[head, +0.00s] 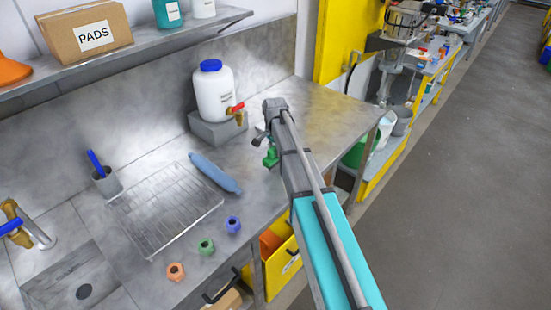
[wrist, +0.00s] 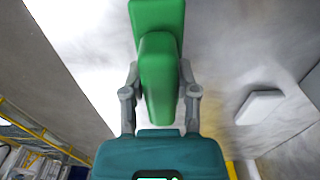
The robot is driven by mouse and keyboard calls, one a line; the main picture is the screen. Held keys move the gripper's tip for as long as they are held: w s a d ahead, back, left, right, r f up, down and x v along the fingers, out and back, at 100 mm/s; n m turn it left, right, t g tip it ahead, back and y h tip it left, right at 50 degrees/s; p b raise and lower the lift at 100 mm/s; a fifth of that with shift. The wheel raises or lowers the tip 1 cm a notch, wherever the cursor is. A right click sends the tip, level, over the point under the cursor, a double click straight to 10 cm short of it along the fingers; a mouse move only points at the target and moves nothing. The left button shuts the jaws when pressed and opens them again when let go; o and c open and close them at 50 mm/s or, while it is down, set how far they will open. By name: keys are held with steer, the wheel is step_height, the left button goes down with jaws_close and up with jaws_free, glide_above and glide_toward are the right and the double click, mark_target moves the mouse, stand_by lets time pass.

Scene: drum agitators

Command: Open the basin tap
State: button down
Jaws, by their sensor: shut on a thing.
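The basin tap (head: 13,211) is at the left edge in the head view, with a brass body, a blue lever and a grey spout. The lever is partly cut off by the frame. The sunken basin (head: 62,274) with a dark drain lies below and right of it. My gripper (head: 267,146) is far to the right of the tap, over the right part of the worktop. It is shut on a green object (head: 271,157). In the wrist view, the green object (wrist: 158,75) sits between the fingers of my gripper (wrist: 160,93). The tap is not in the wrist view.
A white jug (head: 212,95) with a red-handled tap stands on a grey block left of my gripper. A shelf (head: 150,53) hangs above.

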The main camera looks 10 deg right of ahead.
mark_target(275, 156)
steer(key=shift+f+b, duration=1.1)
steer(key=shift+f, duration=0.3)
steer(key=shift+f, duration=0.1)
steer(key=shift+c, duration=1.9)
jaws_free()
steer(key=shift+r, duration=0.2)
step_height(275, 156, up, 12)
steer(key=p, duration=1.2)
steer(key=shift+s+f, duration=0.1)
